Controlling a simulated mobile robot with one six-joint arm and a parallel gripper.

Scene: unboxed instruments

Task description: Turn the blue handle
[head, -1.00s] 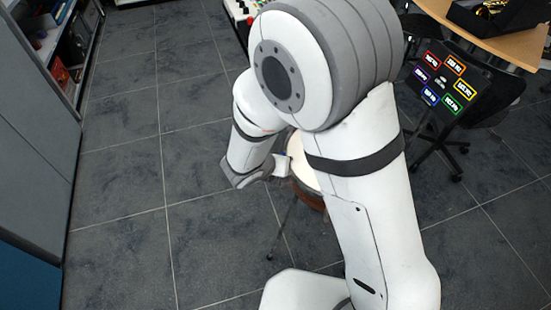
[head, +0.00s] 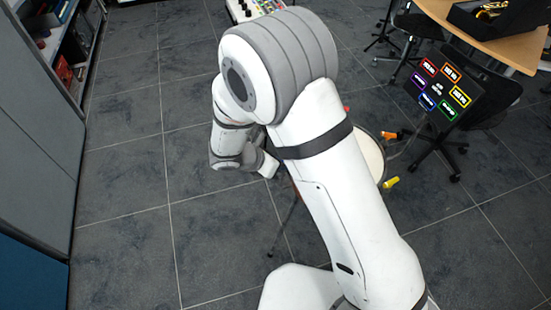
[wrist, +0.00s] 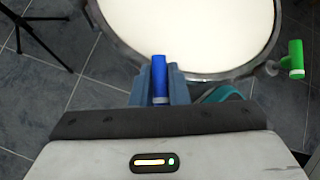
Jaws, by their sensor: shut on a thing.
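The blue handle (wrist: 160,75) sticks out from the rim of a round white drum (wrist: 190,30) in the wrist view. My gripper (wrist: 160,88) is shut on the blue handle, with one finger on each side of it. In the head view the drum's white top (head: 368,158) shows to the right of my arm, which covers much of it. The blue handle and my fingertips are hidden there.
A green handle (wrist: 295,60) stands at the drum's right in the wrist view. Orange (head: 389,135) and yellow (head: 390,182) handles show in the head view. A screen with coloured labels (head: 440,90) is at right. Floor at left is open.

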